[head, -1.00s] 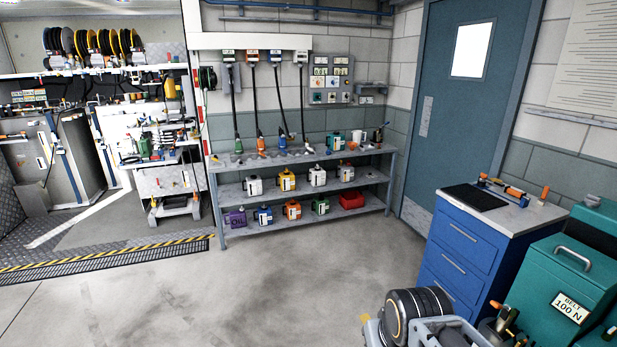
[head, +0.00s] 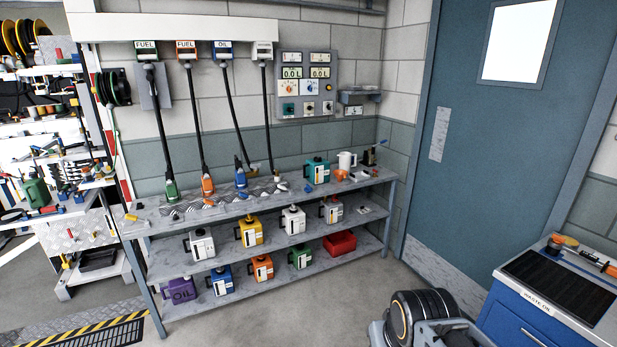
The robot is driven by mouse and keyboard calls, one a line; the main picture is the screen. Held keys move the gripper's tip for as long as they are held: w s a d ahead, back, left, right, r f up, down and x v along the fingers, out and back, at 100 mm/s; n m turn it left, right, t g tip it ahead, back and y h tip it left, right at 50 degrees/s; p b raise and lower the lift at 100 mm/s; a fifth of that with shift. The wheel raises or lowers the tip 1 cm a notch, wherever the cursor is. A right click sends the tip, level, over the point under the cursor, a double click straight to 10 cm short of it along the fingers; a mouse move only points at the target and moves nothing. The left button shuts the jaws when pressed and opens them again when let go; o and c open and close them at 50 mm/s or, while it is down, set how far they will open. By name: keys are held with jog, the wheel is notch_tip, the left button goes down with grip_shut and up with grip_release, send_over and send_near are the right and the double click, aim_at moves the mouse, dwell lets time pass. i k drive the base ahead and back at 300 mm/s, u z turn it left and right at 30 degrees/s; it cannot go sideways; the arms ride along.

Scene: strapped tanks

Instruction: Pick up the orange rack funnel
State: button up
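A small orange funnel (head: 340,174) sits on the top of the grey rack (head: 155,226), toward its right end. It is between the teal jug (head: 316,171) and the white jug (head: 346,160), a little in front of them. It is small in the picture, so its exact pose is hard to tell. My gripper is not in view; only dark and grey parts of my own body show at the bottom right, well apart from the rack.
Hoses with nozzles, one orange (head: 207,187), hang to the rack top. Several coloured cans and a red box (head: 340,243) fill the lower shelves. A blue cabinet (head: 515,325) stands at the right by the door (head: 460,130). The floor before the rack is clear.

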aim_at(341, 175)
jog(key=z, duration=0.05)
jog(key=i, duration=3.5)
